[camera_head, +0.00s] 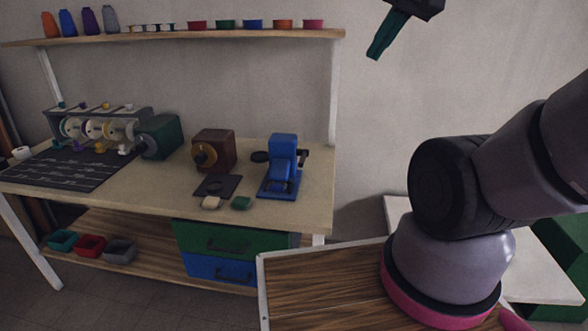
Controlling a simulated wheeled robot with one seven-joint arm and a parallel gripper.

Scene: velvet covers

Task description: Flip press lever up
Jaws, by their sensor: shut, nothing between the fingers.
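A blue press (283,165) stands on the wooden workbench (310,205), near its right end.
A brown box with a round dial (212,151) and a dark pad (218,186) are left of the press. A shelf (180,36) with spools and small tubs hangs above. Space between bench and gripper is clear.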

